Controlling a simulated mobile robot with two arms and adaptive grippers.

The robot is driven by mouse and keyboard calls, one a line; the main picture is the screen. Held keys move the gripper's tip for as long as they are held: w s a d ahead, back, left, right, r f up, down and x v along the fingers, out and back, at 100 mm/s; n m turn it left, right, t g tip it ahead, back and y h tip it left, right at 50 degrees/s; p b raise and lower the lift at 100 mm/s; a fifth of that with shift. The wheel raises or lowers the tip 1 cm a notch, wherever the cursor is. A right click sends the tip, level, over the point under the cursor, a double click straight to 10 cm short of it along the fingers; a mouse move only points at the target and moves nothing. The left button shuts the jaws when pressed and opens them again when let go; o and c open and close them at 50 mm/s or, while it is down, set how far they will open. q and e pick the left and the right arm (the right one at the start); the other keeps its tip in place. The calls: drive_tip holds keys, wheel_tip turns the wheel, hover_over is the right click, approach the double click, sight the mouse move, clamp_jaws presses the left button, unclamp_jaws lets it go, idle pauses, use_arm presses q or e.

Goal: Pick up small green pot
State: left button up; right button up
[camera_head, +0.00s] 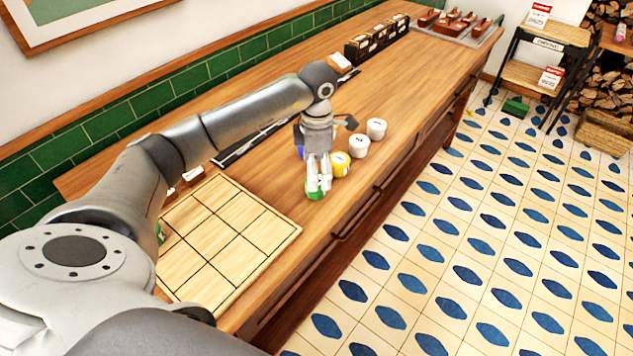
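A small green pot (314,193) stands on the wooden counter near its front edge. My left gripper (319,177) comes down over it from above. Its fingers overlap the pot and hide part of it. I cannot tell whether they are closed on it or only around it. My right gripper is not in view.
A yellow pot (340,165) stands close beside the green pot, with white pots (376,129) farther along the row. A gridded wooden board (228,232) lies nearer on the counter. Dark boxes (377,40) and a tray (456,26) stand at the far end.

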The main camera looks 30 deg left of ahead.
use_arm(q)
drive_tip(key=shift+a+f, duration=0.1)
drive_tip(key=shift+f, duration=0.3)
drive_tip(key=shift+w+f+p, duration=0.15)
drive_tip(key=shift+f+p, duration=0.15)
drive_tip(key=shift+f, duration=0.05)
wheel_tip(320, 180, down, 4)
drive_tip(key=shift+f+p, duration=0.15)
drive_tip(key=shift+p, duration=0.75)
drive_tip(key=shift+f, duration=0.2)
drive_tip(key=c, duration=1.1)
drive_tip(key=shift+c, duration=0.5)
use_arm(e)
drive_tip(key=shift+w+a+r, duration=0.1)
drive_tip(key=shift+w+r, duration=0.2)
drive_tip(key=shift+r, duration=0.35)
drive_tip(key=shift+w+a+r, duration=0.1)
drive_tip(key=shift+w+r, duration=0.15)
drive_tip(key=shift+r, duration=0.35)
